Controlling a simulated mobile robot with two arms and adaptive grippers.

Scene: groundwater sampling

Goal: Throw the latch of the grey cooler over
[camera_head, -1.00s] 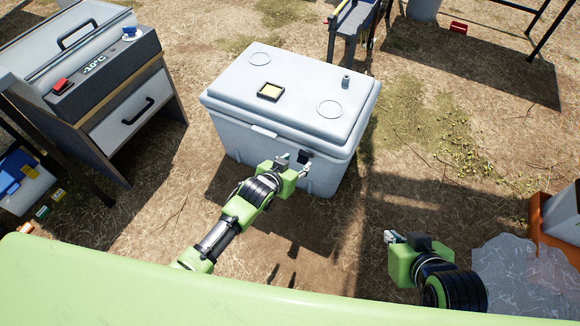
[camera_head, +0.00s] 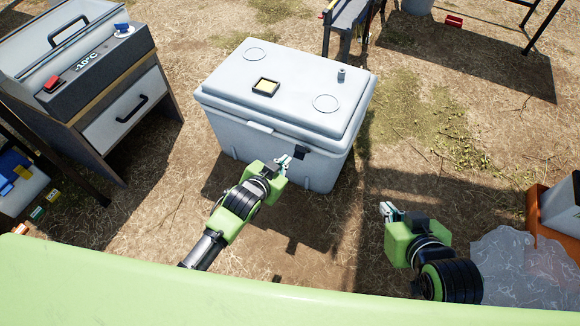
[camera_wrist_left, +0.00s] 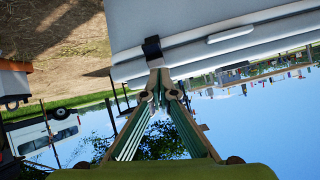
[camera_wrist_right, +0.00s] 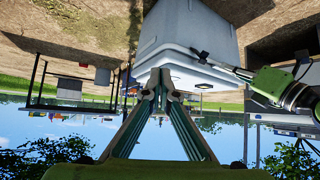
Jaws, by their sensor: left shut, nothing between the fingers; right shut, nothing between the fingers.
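The grey cooler (camera_head: 285,95) stands on the ground in the middle of the head view, its lid down. Its black latch (camera_head: 302,152) is on the front face near the right end, just under the lid rim. The latch also shows in the left wrist view (camera_wrist_left: 152,47), right beyond the fingertips. My left gripper (camera_head: 285,161) is shut and empty, its tips close to the latch; I cannot tell whether they touch. The right wrist view shows the cooler (camera_wrist_right: 170,22) and latch (camera_wrist_right: 203,56) too. My right gripper (camera_head: 387,210) is shut and empty, well to the right of the cooler.
A freezer unit (camera_head: 130,118) with a red switch stands at the left. An orange crate (camera_head: 538,215) with a grey container is at the right edge, next to a grey sheet (camera_head: 510,262). Bare straw-covered ground lies between the cooler and the crate.

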